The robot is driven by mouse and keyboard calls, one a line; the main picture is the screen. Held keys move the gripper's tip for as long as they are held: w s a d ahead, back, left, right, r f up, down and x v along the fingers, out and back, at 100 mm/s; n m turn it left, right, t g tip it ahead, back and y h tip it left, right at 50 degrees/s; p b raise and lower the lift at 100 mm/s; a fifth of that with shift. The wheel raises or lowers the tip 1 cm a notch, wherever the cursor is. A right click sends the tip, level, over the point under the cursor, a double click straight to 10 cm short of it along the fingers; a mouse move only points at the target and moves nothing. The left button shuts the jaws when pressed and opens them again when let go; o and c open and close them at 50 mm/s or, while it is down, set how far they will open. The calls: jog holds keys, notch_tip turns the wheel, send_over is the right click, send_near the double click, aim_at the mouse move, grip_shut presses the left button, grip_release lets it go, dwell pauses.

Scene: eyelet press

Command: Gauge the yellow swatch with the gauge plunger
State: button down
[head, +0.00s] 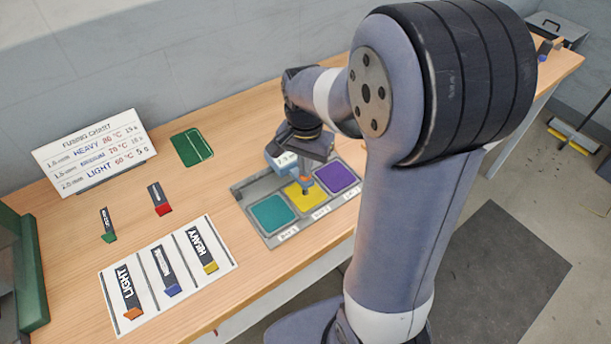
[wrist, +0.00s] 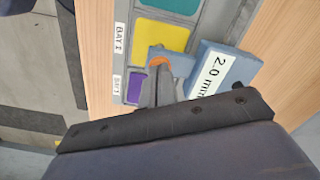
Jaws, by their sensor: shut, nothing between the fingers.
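The yellow swatch (head: 296,201) lies in the middle bay of a grey tray (head: 239,188), between a teal swatch (head: 271,214) and a purple swatch (head: 338,178). In the wrist view the yellow swatch (wrist: 158,36) is partly covered by the gauge. The blue-grey gauge (head: 281,161) stands at the swatch's back edge; its display reads 2.0 mm in the wrist view (wrist: 215,75). Its orange plunger (wrist: 160,63) is over the yellow swatch. My gripper (wrist: 157,82) is shut and empty, its fingertips at the plunger. I cannot tell whether they touch it.
A settings chart (head: 94,150) stands at the back left. A green pad (head: 192,147) lies behind the tray. A white card (head: 205,270) with several labelled tags lies at the front left; two more tags lie behind it. A green machine (head: 30,270) stands at the left edge.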

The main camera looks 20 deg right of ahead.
dwell(0.3)
notch_tip(320, 180, up, 7)
jog(key=p, duration=0.6)
dwell(0.7)
